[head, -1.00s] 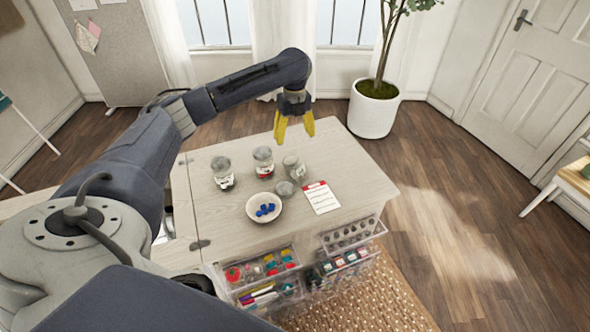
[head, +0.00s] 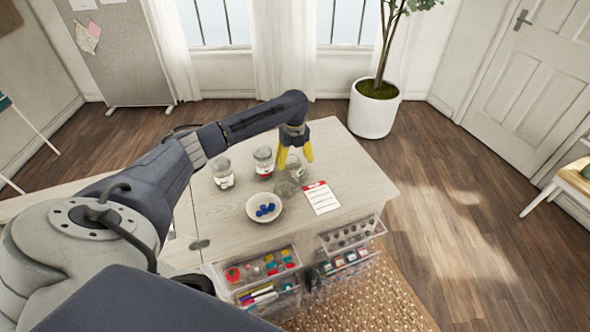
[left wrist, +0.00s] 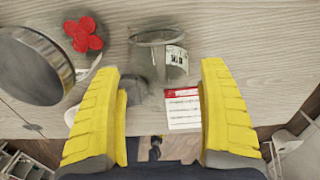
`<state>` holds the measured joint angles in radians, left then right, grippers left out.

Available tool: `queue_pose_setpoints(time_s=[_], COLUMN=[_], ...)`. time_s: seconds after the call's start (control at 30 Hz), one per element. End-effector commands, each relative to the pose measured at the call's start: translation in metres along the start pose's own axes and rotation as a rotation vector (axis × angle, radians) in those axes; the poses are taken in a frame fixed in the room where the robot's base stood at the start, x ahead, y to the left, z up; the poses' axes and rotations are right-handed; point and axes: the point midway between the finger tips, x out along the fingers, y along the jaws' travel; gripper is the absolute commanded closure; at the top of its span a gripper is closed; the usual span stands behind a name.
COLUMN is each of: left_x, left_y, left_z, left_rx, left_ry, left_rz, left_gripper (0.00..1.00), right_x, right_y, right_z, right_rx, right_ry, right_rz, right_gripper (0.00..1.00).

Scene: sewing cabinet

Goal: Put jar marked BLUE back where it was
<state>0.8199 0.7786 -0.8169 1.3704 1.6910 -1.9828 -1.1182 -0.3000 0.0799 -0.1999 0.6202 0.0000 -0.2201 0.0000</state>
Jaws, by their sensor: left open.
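An open, clear glass jar (head: 297,172) with a small white label stands at the right of the jar row. It looks empty, and its label is too small to read. In the left wrist view the jar (left wrist: 172,62) is ahead of the fingers, apart from them. My left gripper (head: 295,165) is open above and around this jar in the head view; it also shows in the left wrist view (left wrist: 160,95). A white bowl (head: 252,213) holds several blue pieces (head: 265,210). A round greyish thing (head: 286,188), perhaps a lid, lies in front of the jar. My right gripper is out of view.
A red-topped card (head: 321,198) lies to the right. Clear drawers with supplies (head: 265,275) are at the front. The tabletop's right side is clear.

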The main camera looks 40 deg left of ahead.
Motion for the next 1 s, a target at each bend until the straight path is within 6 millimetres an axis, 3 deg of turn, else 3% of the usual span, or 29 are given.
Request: queue_pose_setpoints(time_s=[0.3, 0.7, 1.0], left_x=[0.038, 0.043, 0.043], left_y=[0.000, 0.000, 0.000], left_z=[0.001, 0.001, 0.001], left_rx=[-0.001, -0.001, 0.000], left_ry=[0.002, 0.001, 0.001], left_rz=[0.001, 0.001, 0.001], left_gripper=[0.24, 0.24, 0.59], right_x=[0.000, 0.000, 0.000], right_y=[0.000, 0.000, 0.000], right_z=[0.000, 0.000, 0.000], right_rx=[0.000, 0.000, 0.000], right_ry=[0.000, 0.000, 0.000], right_rz=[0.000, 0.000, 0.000], right_gripper=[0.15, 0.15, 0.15])
